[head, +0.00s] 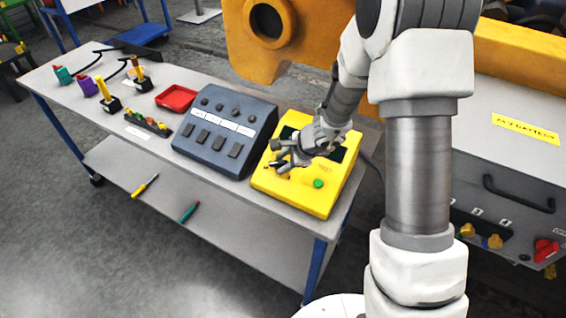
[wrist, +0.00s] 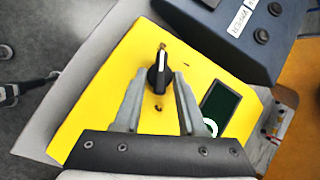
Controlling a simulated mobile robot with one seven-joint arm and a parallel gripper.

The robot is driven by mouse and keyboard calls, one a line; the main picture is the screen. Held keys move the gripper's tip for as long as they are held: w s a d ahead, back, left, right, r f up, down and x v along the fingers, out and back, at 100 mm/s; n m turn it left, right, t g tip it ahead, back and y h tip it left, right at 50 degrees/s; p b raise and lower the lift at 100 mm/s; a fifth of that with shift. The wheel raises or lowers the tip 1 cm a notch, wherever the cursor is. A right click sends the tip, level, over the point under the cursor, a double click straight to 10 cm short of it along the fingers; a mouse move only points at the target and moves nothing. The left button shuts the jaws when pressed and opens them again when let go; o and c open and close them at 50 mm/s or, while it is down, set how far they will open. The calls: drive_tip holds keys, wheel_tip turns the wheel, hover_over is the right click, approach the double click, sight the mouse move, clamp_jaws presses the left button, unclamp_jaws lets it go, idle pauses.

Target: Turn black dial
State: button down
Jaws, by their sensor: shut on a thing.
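The black dial (wrist: 159,74) stands on the yellow box (wrist: 115,70), with a pale pointer line on its top. My gripper (wrist: 160,88) is over the box in the wrist view, its two grey fingers on either side of the dial and shut on it. In the head view my gripper (head: 281,160) reaches down to the left part of the yellow box (head: 303,201), and it hides most of the dial. A green button (head: 318,183) shows near the box's front. A dark display (wrist: 219,106) is right of the dial in the wrist view.
A dark grey control box (head: 224,130) stands close on the left of the yellow box. A red tray (head: 176,97) and several tools lie farther left on the table (head: 62,92). A large orange casting (head: 240,62) stands behind, and a grey battery cabinet (head: 510,145) at right.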

drive_tip(key=shift+f+b, duration=0.2)
drive_tip(key=shift+b, duration=0.25)
drive_tip(key=m+t+b, duration=0.1)
drive_tip(key=b, duration=0.3)
drive_tip(key=shift+f, duration=0.25)
drive_tip(key=m+t+b, duration=0.1)
drive_tip(key=b, duration=0.3)
drive_tip(key=m+t+b, duration=0.1)
drive_tip(key=m+b, duration=0.1)
drive_tip(key=b, duration=0.3)
drive_tip(key=m+h+b, duration=0.1)
drive_tip(key=b, duration=0.3)
drive_tip(key=shift+s+a+f+m+t, duration=0.1)
drive_tip(key=shift+s+a+m+t, duration=0.05)
drive_tip(key=shift+s+m+t, duration=0.25)
drive_tip(key=m+t+b, duration=0.1)
drive_tip(key=m+b, duration=0.1)
drive_tip(key=b, duration=0.3)
drive_tip(key=shift+h, duration=0.4)
drive_tip(key=m+t+b, duration=0.1)
drive_tip(key=b, duration=0.1)
drive_tip(key=shift+s+m+h+b, duration=0.1)
drive_tip(key=shift+m+h+b, duration=0.2)
drive_tip(key=shift+h+b, duration=0.1)
drive_tip(key=shift+a+m+b, duration=0.2)
drive_tip(key=shift+m+b, duration=0.1)
drive_tip(key=shift+b, duration=0.25)
drive_tip(key=shift+r+m+t+h+b, duration=0.2)
drive_tip(key=shift+m+t+h+b, duration=0.25)
drive_tip(key=shift+m+b, duration=0.65)
